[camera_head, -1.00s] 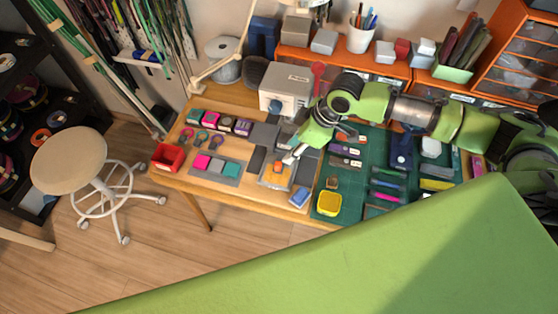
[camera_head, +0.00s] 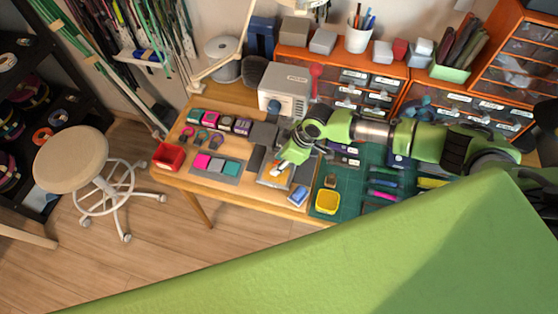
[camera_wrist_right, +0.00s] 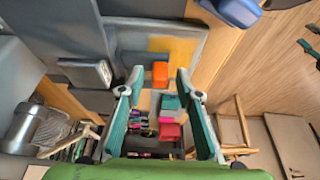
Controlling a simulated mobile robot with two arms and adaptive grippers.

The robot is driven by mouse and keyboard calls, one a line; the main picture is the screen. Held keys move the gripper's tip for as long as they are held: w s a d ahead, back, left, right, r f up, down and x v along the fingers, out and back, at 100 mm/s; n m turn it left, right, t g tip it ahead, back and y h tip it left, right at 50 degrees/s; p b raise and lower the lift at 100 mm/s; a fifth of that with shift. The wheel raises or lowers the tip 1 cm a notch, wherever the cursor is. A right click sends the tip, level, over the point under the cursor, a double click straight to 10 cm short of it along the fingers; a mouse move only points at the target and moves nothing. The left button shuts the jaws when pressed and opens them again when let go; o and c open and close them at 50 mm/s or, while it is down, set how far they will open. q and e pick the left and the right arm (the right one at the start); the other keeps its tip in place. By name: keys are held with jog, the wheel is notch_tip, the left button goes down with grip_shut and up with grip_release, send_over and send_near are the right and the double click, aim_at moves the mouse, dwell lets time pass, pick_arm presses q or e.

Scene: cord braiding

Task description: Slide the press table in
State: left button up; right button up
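The press, a pale box with a label (camera_head: 287,84) and a blue knob, stands at the back of the wooden bench. In front of it lies a grey-framed plate with a yellow-orange surface, which looks like the press table (camera_head: 273,184). In the right wrist view the plate (camera_wrist_right: 128,40) shows with an orange block (camera_wrist_right: 160,74) at its edge. My right gripper (camera_head: 278,166) is over the plate. In its wrist view the fingers (camera_wrist_right: 159,76) are apart, with the orange block between them in the picture; contact cannot be told. My left gripper is out of view.
A red bin (camera_head: 169,156) and coloured samples on a grey strip (camera_head: 215,166) are left of the plate. A blue block (camera_head: 298,196) and yellow dish (camera_head: 327,201) are to its right, the dish on a green mat. Orange drawers stand behind. A stool (camera_head: 71,160) is at left.

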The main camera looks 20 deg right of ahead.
grip_shut()
jog(key=shift+w+d+f+b, duration=0.15)
jog(key=shift+w+d+b, duration=0.1)
jog(key=shift+w+b, duration=0.1)
jog(key=w+d+b, duration=0.2)
jog(key=w, duration=0.1)
jog(key=shift+r, duration=0.2)
grip_release()
